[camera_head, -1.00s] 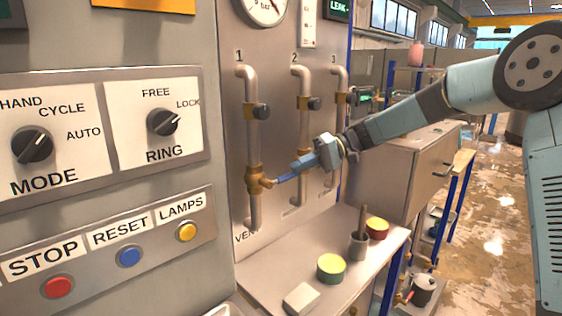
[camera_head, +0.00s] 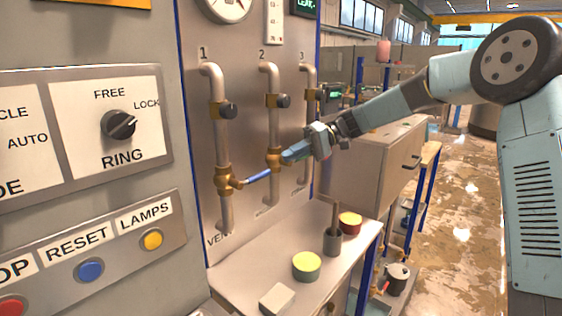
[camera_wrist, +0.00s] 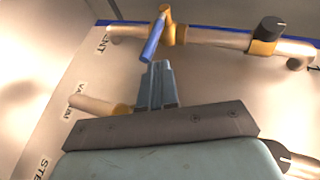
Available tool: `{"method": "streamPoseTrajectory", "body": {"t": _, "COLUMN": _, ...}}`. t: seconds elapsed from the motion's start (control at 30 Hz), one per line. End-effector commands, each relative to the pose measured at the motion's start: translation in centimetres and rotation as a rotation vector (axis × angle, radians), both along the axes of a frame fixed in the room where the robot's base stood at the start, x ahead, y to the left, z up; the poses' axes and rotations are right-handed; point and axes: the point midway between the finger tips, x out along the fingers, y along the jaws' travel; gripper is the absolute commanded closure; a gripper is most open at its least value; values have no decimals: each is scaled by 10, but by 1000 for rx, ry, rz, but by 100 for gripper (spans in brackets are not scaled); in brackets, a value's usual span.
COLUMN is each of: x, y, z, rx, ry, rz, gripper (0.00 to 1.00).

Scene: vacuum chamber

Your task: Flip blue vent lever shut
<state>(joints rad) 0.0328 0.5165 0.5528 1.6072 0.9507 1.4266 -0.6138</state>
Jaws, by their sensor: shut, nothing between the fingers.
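The blue vent lever (camera_head: 258,177) sits on a brass valve (camera_head: 224,179) low on pipe 1, above the partly hidden VENT label. It sticks out to the right and slightly up, crosswise to the upright pipe. My gripper (camera_head: 288,157) is shut and empty, up and right of the lever's free end, with a small gap in the head view. In the wrist view the lever (camera_wrist: 153,40) lies just beyond my shut fingertips (camera_wrist: 158,66). Whether they touch cannot be told there.
Pipe 2 (camera_head: 273,120) and pipe 3 (camera_head: 308,115) stand close behind my gripper. Below is a bench (camera_head: 255,262) with a green-yellow tin (camera_head: 306,266), a dark cup (camera_head: 332,242), a red tin (camera_head: 350,223) and a pale block (camera_head: 277,299). A control panel (camera_head: 90,160) stands at left.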

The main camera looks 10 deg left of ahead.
Motion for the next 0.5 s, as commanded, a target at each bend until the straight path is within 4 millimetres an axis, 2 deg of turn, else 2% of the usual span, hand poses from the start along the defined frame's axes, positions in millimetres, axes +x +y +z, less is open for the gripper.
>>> {"method": "streamPoseTrajectory", "body": {"t": 0.2, "x": 9, "y": -19, "z": 12, "rx": 2, "ry": -1, "rz": 3, "gripper": 100}}
{"method": "streamPoseTrajectory", "body": {"t": 0.5, "x": 13, "y": -27, "z": 16, "rx": 2, "ry": -1, "rz": 4, "gripper": 100}}
